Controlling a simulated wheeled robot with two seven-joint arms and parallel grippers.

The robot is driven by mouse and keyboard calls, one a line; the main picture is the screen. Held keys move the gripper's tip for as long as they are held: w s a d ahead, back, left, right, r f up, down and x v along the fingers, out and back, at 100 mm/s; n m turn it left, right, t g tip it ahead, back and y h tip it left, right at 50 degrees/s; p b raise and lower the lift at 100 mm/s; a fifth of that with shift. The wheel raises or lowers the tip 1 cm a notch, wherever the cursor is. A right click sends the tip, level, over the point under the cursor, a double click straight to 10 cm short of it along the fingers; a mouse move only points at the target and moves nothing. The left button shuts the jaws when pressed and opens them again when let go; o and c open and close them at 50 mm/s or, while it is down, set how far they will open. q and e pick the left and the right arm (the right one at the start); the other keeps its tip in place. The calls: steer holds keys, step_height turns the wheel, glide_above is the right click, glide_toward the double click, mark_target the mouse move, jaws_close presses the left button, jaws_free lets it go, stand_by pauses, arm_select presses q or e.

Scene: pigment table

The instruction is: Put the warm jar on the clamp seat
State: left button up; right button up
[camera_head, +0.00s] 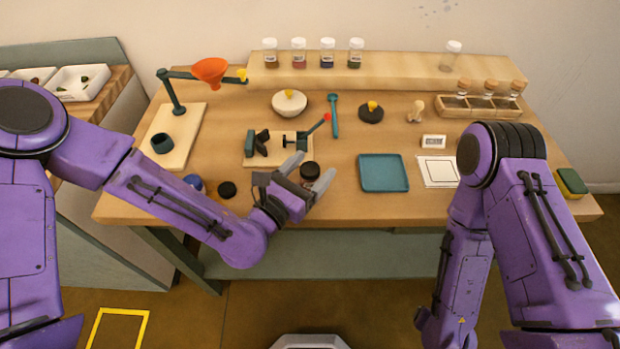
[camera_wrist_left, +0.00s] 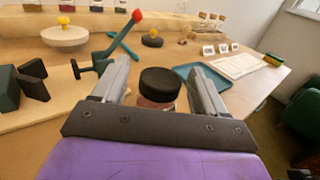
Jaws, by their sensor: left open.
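A small jar with a black lid (camera_head: 309,171) stands on the table just right of the clamp board. In the left wrist view its lid (camera_wrist_left: 160,83) and a strip of reddish-brown body show; its lower part is hidden. My left gripper (camera_head: 311,170) is open, with one finger on each side of the jar; I cannot tell whether they touch it. The clamp (camera_head: 262,146) has dark jaws and a red-tipped lever, on a pale wooden board (camera_head: 252,161). It shows at the left of the left wrist view (camera_wrist_left: 35,82). My right gripper is out of view.
A teal tray (camera_head: 384,173) and a white sheet (camera_head: 438,171) lie to the right. A black disc (camera_head: 227,189) lies near my left forearm. A stand with an orange funnel (camera_head: 210,70) is at the back left. Several jars line the back shelf (camera_head: 390,75).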

arm_select(q)
steer(key=c, duration=1.3)
steer(key=shift+r, duration=0.1)
